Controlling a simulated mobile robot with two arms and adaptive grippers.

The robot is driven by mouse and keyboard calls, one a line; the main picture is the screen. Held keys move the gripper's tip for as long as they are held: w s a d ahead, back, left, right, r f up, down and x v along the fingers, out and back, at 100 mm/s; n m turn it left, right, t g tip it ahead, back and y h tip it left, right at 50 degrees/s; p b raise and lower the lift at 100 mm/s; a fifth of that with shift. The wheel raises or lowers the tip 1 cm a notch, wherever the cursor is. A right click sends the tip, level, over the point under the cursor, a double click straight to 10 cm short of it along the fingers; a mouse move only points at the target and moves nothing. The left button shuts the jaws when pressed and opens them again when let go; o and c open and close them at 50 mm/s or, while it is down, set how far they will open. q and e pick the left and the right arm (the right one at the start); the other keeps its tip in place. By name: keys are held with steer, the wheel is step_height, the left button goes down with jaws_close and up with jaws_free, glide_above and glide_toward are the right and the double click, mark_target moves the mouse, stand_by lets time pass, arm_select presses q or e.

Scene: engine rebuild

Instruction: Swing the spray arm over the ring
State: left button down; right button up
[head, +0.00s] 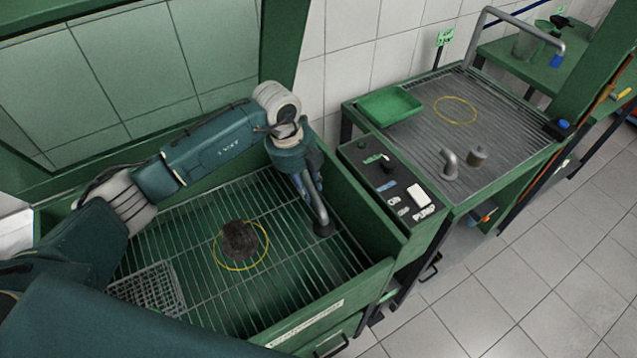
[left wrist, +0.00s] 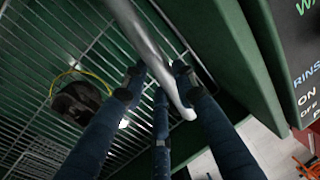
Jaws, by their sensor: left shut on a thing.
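The spray arm (head: 320,212) is a grey bent tube at the right side of the green wash basin; it crosses the top of the left wrist view (left wrist: 135,30). Its dark lower end sits over the basin's right part, to the right of the ring. The yellow ring (head: 266,252) lies on the basin's grate, with a dark, dirty part (head: 239,240) inside it. Ring (left wrist: 95,74) and part (left wrist: 76,104) show left of the tube in the left wrist view. My left gripper (head: 312,190) is shut on the spray arm, its fingers around the tube. My right gripper is out of view.
A wire basket (head: 148,290) stands at the grate's left front. The control panel (head: 388,180) with its PUMP label borders the basin's right wall. Beyond is a second grated table with a green tray (head: 390,106) and another yellow ring (head: 455,110). The grate between tube and ring is clear.

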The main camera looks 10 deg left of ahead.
arm_select(q)
steer(key=s+a+m+g+b, duration=0.1)
steer(key=a+m+b, duration=0.5)
steer(key=a, duration=1)
steer(key=s+m, duration=0.1)
steer(key=m, duration=0.2)
steer(key=shift+s+a+g+b, duration=0.25)
steer(key=shift+s+g+b, duration=0.05)
steer(key=shift+b, duration=0.1)
steer(key=shift+r, duration=0.15)
steer(key=c, duration=1.6)
jaws_free()
steer(key=shift+c, duration=0.2)
steer(key=shift+a, duration=0.1)
